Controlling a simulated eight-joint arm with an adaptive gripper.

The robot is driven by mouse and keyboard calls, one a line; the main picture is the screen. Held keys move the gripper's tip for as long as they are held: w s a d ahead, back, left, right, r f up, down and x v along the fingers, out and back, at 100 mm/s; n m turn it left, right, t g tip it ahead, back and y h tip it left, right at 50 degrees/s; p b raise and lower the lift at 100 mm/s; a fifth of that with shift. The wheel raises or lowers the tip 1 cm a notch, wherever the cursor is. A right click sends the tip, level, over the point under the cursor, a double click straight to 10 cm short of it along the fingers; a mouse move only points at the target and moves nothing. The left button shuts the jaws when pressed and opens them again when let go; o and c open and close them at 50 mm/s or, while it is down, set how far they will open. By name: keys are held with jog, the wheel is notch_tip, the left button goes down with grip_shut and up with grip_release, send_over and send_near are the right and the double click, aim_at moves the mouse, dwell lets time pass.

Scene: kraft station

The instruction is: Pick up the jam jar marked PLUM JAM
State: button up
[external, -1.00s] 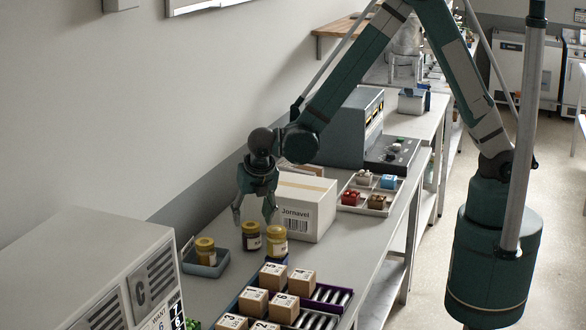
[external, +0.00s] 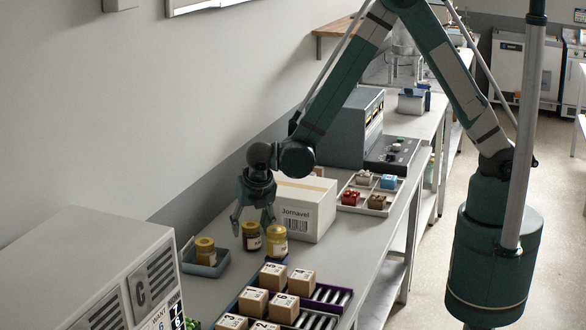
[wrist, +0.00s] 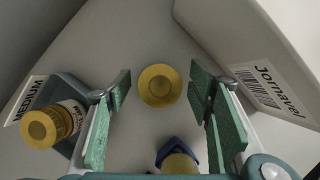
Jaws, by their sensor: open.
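A dark jar (external: 251,237) stands below my gripper (external: 253,221). A jar with yellowish contents (external: 276,240) stands just right of it. A third jar (external: 205,251) sits in a blue-grey tray (external: 222,263) on the left. No jar label is readable, so I cannot tell which is PLUM JAM. In the wrist view, my gripper (wrist: 160,100) is open, and a yellow lid (wrist: 160,86) shows in the gap between its fingers. The jar body is hidden beneath the lid.
A carton marked Jornavel (external: 306,208) stands close on the right. Numbered boxes (external: 273,275) stand in front, in and around a purple rack (external: 330,295). In the wrist view, the tray (wrist: 75,95) by the left jar (wrist: 52,125) carries a MEDIUM label.

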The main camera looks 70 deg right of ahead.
dwell(0.4)
jog(key=c, duration=1)
jog(key=shift+c, duration=0.2)
jog(key=shift+r, duration=0.15)
jog(key=shift+r, duration=4.85)
